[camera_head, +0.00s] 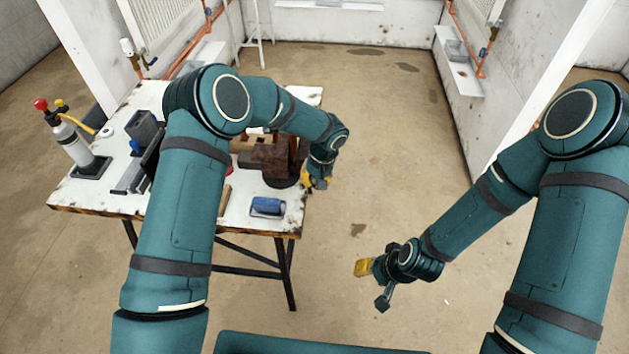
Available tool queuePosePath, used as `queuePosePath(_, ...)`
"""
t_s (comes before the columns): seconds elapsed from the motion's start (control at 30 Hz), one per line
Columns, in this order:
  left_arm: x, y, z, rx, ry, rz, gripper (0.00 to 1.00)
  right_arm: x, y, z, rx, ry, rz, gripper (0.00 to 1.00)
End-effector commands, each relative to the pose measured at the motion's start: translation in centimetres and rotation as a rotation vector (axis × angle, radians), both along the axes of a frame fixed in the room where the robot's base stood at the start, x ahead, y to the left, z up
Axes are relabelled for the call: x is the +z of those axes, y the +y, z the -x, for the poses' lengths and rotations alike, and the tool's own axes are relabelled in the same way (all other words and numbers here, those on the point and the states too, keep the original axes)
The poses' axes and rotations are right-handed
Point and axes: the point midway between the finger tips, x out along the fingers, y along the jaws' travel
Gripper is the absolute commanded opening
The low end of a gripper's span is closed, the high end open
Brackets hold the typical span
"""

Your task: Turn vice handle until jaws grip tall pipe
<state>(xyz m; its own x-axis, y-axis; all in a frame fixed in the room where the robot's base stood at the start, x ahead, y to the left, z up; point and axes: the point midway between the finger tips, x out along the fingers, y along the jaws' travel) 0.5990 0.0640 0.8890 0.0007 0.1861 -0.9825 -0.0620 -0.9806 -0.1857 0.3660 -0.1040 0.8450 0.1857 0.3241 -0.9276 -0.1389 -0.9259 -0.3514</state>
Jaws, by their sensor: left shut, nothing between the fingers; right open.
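The vice (272,158) is a dark, rusty brown block near the right edge of the white worktable (235,207). My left arm reaches over the table and partly covers the vice. My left gripper (316,184) is shut and empty, with yellow fingertips, beside the vice at the table's right edge. The vice handle is hidden or too small to make out, so I cannot tell whether the gripper touches it. I cannot clearly pick out the tall pipe or the gap between the jaws. My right gripper (364,268) is open and empty over the floor, well right of the table.
A blue item (267,207) lies near the table's front edge. A grey gas bottle with a red knob (74,143) stands at the table's left, near grey boxes (143,128). White wall panels with copper pipes stand behind and right. The floor right of the table is clear.

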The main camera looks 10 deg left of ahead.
Motion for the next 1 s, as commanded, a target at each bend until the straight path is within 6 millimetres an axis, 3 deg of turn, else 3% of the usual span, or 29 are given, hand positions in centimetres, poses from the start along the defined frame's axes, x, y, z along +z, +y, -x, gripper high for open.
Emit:
queuePosePath(0.4,2.0,0.0,-0.6,0.002,0.213,-0.001,0.00,1.2,-0.1,0.0,0.000,0.000,-0.002,0.47)
queuePosePath(0.77,2.2,-0.1,-0.5,-0.002,0.238,0.002,0.00,1.2,-0.1,0.0,0.000,0.000,-0.002,0.47)
queuePosePath(0.8,2.2,-0.1,-0.5,-0.001,0.238,0.002,0.03,1.2,-0.1,0.0,0.000,0.000,-0.002,0.47)
queuePosePath(0.9,2.2,-0.1,-0.5,-0.001,0.238,0.002,0.38,1.2,-0.1,0.0,0.000,0.000,-0.002,0.47)
queuePosePath(1.0,2.2,-0.1,-0.5,-0.001,0.238,0.001,0.42,1.2,-0.1,0.0,0.000,0.000,-0.002,0.47)
